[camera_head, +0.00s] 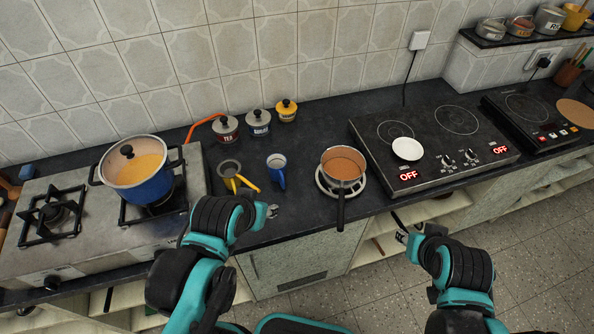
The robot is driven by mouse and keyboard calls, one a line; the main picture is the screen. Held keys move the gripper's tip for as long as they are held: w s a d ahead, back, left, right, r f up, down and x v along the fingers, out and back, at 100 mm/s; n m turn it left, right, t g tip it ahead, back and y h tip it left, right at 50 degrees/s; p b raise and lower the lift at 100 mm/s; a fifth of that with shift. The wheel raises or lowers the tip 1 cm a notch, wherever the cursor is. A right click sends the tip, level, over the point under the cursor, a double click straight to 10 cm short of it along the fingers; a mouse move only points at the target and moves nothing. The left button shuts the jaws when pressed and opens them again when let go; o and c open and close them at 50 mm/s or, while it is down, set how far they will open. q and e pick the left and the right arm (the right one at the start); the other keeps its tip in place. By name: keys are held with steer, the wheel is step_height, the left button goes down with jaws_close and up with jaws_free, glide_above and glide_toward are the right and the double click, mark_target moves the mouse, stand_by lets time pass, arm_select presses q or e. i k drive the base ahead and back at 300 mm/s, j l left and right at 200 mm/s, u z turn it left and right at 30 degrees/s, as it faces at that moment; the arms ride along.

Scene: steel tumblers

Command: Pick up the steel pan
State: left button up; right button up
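The steel pan (343,164) is a small round saucepan with a steel rim, a brownish inside and a long dark handle. It stands upright on a white ring-shaped trivet (322,182) on the dark counter, its handle pointing to the front edge. My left gripper (273,211) is left of the handle, near the counter's front edge, apart from the pan. It looks open and empty. My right gripper (402,236) is right of the handle and nearer to me, in front of the counter. It looks open and empty.
A blue mug (277,172) and a grey cup with yellow handles (231,175) stand left of the pan. A blue pot (141,176) sits on the gas stove. An electric hob (460,150) with a white saucer (407,149) is close right of the pan.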

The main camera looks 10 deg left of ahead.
mark_target(343, 167)
steer(key=k+j+z, duration=0.1)
steer(key=k+j, duration=0.15)
steer(key=j, duration=0.25)
steer(key=k+j+z, duration=0.1)
steer(key=k+j, duration=0.15)
steer(key=j, duration=0.2)
steer(key=k+j, duration=0.25)
steer(key=j, duration=0.2)
steer(key=z, duration=0.05)
